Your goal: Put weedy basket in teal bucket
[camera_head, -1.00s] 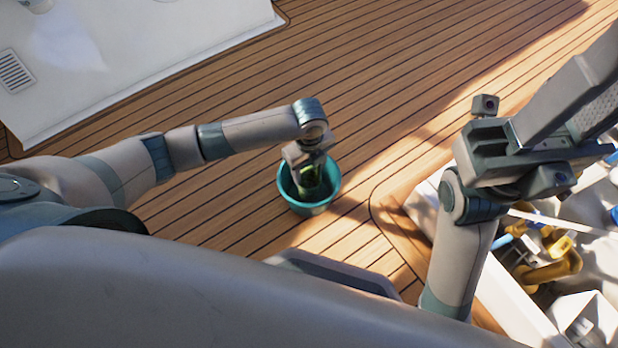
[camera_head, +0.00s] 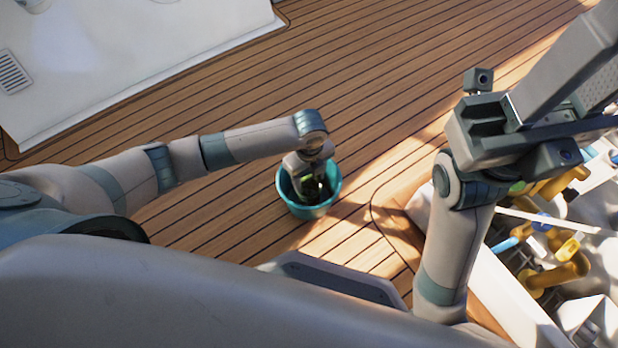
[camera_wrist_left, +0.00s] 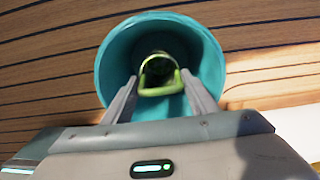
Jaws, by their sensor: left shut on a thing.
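The teal bucket (camera_head: 310,208) stands on the wooden deck in the head view, and it also fills the upper middle of the left wrist view (camera_wrist_left: 112,62). My left gripper (camera_head: 314,186) reaches down into the bucket's mouth; its two fingers show in the left wrist view (camera_wrist_left: 160,98). It is shut on the weedy basket (camera_wrist_left: 160,88), whose green rim and handle show between the fingers. The basket is inside the bucket's outline, dark within. I cannot tell whether it touches the bottom. My right gripper (camera_head: 470,130) is at the right, its jaws not clear.
An open hatch (camera_head: 500,285) with yellow and blue engine parts lies at the right, below my right arm. A white raised panel (camera_head: 130,60) is at the upper left. The deck around the bucket is clear.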

